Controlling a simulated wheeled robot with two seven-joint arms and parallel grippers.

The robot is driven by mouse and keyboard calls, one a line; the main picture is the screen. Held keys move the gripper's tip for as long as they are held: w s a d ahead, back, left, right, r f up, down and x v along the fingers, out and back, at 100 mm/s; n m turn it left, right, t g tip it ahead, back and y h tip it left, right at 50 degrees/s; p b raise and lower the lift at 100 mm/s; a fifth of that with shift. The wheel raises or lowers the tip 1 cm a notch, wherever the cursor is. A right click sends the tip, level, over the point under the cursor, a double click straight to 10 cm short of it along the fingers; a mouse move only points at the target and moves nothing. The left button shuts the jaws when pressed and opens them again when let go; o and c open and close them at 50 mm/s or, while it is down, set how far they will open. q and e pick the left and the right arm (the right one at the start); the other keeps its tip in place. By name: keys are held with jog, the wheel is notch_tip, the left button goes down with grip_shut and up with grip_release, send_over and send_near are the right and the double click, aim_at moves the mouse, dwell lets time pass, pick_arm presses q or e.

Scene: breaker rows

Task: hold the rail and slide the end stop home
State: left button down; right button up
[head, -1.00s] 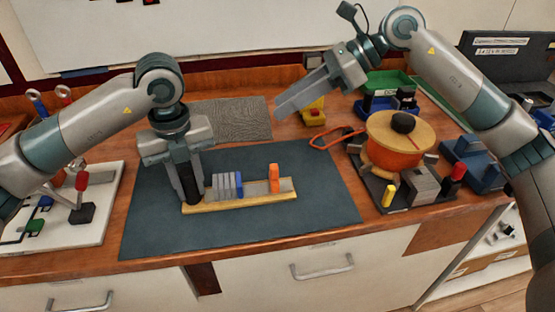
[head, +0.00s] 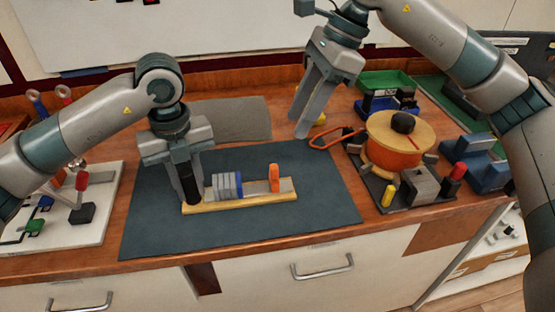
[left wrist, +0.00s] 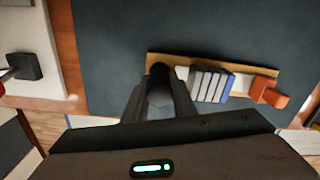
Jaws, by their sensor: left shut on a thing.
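A yellow base (head: 240,203) with a grey rail (head: 256,188) lies on the dark mat. A row of grey blocks (head: 223,186) with a blue one (head: 239,184) at its right end sits on the rail. The orange end stop (head: 274,178) stands upright further right, with a gap of bare rail between. It also shows in the left wrist view (left wrist: 268,92). My left gripper (head: 190,190) is shut on a dark post (left wrist: 158,78) at the rail's left end. My right gripper (head: 298,127) hangs in the air behind and right of the end stop, touching nothing visible; its finger gap is unclear.
The dark mat (head: 310,210) is clear around the rail. A white board (head: 95,225) with levers is at left.

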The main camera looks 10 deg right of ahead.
aim_at(274, 166)
jog(key=x, duration=1.2)
grip_shut()
